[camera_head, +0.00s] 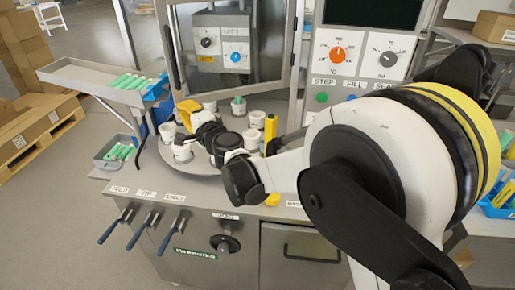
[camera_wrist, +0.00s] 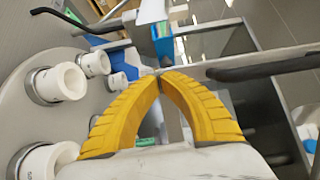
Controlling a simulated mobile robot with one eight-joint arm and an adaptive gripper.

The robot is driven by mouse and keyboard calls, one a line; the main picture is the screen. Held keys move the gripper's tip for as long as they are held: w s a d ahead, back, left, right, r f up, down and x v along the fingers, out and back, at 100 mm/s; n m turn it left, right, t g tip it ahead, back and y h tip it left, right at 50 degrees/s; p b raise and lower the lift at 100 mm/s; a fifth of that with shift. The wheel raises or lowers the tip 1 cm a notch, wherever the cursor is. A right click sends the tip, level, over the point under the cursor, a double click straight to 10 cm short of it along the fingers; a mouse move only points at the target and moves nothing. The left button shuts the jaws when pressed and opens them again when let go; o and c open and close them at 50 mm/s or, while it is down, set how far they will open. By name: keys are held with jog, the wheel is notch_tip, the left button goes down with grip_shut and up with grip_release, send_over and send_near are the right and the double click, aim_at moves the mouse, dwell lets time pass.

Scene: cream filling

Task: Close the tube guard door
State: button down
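A metal-framed clear door or window panel (camera_head: 290,75) stands upright at the back of the filling machine, above the turntable. My gripper (camera_head: 187,112) is over the left part of the turntable, below and apart from that strip. In the wrist view its yellow fingers (camera_wrist: 163,73) curve together and meet at the tips, with nothing seen between them. Dark bars (camera_wrist: 265,66) lie beyond the fingertips.
The round turntable (camera_head: 190,168) carries several white cup holders (camera_head: 257,119), close around my gripper. A chute with green tubes (camera_head: 128,82) and a small bin (camera_head: 116,152) are at the left. A yellow upright piece (camera_head: 270,130) stands beside my arm. Dials (camera_head: 337,54) are at the right.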

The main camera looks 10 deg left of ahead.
jog(key=w+a+m+t+h+p, duration=0.1)
jog(key=w+a+m+t+h, duration=0.1)
jog(key=w, duration=0.7)
jog(key=w+a+m+t+h+p, duration=0.1)
jog(key=w+a+m+t+h, duration=0.1)
jog(key=w, duration=0.8)
jog(key=shift+w+a+r+m+t+h+p, duration=0.2)
jog(key=shift+a+m+t+h+p, duration=0.3)
jog(key=shift+a+h, duration=1.05)
jog(key=shift+a+y, duration=0.25)
jog(key=shift+s+d, duration=0.1)
